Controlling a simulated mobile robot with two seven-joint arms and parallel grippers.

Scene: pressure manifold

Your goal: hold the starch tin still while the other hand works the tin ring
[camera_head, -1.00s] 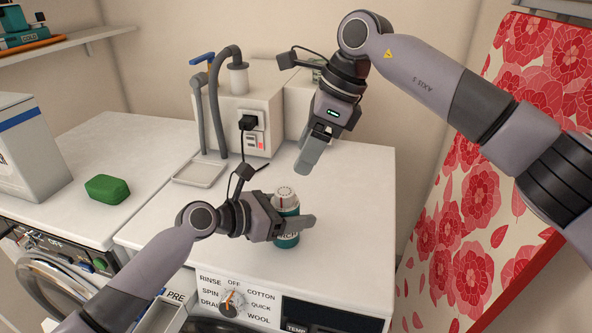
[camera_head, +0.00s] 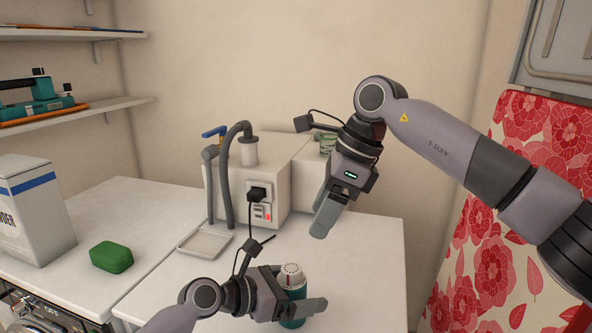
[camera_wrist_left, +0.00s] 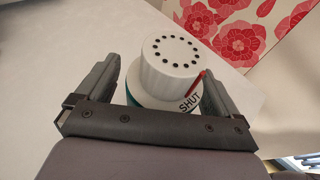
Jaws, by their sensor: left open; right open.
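The starch tin (camera_head: 292,283) stands upright on the white machine top, a teal body under a white top. In the left wrist view its white domed cap, the tin ring (camera_wrist_left: 168,66), has a circle of dark holes. A red pointer (camera_wrist_left: 195,83) sits beside the word SHUT on the rim below. My left gripper (camera_head: 299,298) is open with its fingers on either side of the tin; I cannot tell whether they touch it. My right gripper (camera_head: 323,218) is open and empty, above and behind the tin, fingers angled down. The tin's lower body is partly hidden by my left gripper.
A white box with grey hoses and a black plug (camera_head: 257,193) stands behind, with a shallow tray (camera_head: 205,243) before it. A green block (camera_head: 111,257) and a powder carton (camera_head: 36,212) are at left. A red floral panel (camera_head: 490,260) is at right. The top right of the tin is clear.

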